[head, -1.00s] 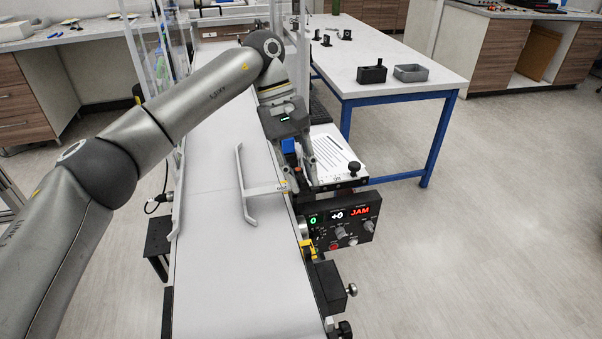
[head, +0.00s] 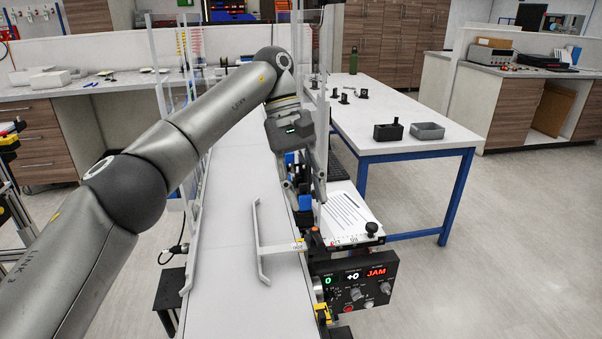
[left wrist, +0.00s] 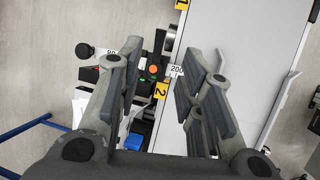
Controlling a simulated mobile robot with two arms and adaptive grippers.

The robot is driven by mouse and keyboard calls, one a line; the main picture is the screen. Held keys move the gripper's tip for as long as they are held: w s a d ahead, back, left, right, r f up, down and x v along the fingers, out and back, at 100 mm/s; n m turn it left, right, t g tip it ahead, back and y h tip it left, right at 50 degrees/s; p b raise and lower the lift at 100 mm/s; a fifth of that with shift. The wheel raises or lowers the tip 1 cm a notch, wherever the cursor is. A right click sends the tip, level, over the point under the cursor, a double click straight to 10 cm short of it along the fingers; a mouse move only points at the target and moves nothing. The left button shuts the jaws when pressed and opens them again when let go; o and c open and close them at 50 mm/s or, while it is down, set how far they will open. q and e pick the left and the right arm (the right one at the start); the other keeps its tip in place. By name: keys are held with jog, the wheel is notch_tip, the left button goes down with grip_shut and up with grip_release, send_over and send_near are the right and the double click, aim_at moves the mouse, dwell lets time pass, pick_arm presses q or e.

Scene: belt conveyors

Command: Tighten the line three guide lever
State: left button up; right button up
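My left gripper (head: 308,203) is open and empty, pointing down above the right edge of the belt; its spread fingers also frame the left wrist view (left wrist: 163,58). A small orange-topped part, possibly a guide lever (head: 314,230), sits at the belt edge by the guide rail's cross arm. It shows between the fingers in the left wrist view (left wrist: 153,69), apart from them. The white guide rail (head: 258,240) stands over the belt. Yellow tags "2" (left wrist: 161,90) and "1" (left wrist: 181,4) are readable; no "3" tag is readable. My right gripper is out of view.
A control panel (head: 353,282) showing 0, +0 and a red JAM hangs beside the belt (head: 235,200). A striped white sheet (head: 350,212) with a black knob lies beyond it. Clear guard panels rise near my arm. A blue-legged table (head: 400,147) stands right; floor there is free.

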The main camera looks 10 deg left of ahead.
pick_arm(q)
jog(key=shift+v, duration=1.6)
